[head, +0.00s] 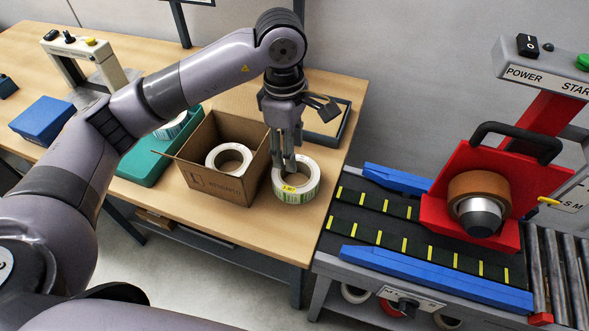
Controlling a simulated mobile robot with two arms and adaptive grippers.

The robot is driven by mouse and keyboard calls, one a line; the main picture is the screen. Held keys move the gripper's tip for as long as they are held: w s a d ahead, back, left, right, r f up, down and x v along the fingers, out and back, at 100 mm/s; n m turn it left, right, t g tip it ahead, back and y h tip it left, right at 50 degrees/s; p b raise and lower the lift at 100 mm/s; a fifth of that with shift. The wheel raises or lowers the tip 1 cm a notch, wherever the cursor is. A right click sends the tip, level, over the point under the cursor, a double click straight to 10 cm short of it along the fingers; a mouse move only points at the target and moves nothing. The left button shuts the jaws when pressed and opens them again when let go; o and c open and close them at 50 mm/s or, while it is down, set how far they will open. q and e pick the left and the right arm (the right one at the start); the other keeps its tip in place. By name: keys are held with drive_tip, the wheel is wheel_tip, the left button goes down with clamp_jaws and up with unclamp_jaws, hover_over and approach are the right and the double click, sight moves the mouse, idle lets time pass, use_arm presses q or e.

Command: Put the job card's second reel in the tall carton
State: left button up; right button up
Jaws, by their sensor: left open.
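A white label reel (308,191) with a yellow-green printed label lies flat on the wooden table, just right of an open cardboard carton (215,187). Another white reel (230,159) lies inside the carton. My left gripper (284,167) points down with its fingers open at the far left part of the reel on the table. I cannot tell whether a finger is inside its core or touching it. My right gripper is not in view. I cannot make out a job card.
A teal tray (142,168) with a reel (172,128) stands left of the carton, and a blue box (42,120) is farther left. A shallow dark-framed tray (327,122) lies behind the gripper. The rewinder (470,190) with a brown roll (478,187) and blue rails stands right, across a gap.

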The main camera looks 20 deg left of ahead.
use_arm(q)
drive_tip(key=a, duration=0.1)
drive_tip(key=p, duration=0.4)
approach(289, 188)
drive_tip(key=shift+y, duration=0.4)
wheel_tip(289, 188, down, 6)
drive_tip(key=shift+s+d, duration=0.2)
wheel_tip(289, 188, down, 5)
drive_tip(key=shift+w+d+r+p, duration=0.1)
drive_tip(key=shift+d+p, duration=0.1)
drive_tip(key=shift+p, duration=1)
drive_tip(key=shift+f, duration=0.25)
drive_tip(key=shift+c, duration=0.4)
clamp_jaws()
drive_tip(key=shift+w, duration=0.1)
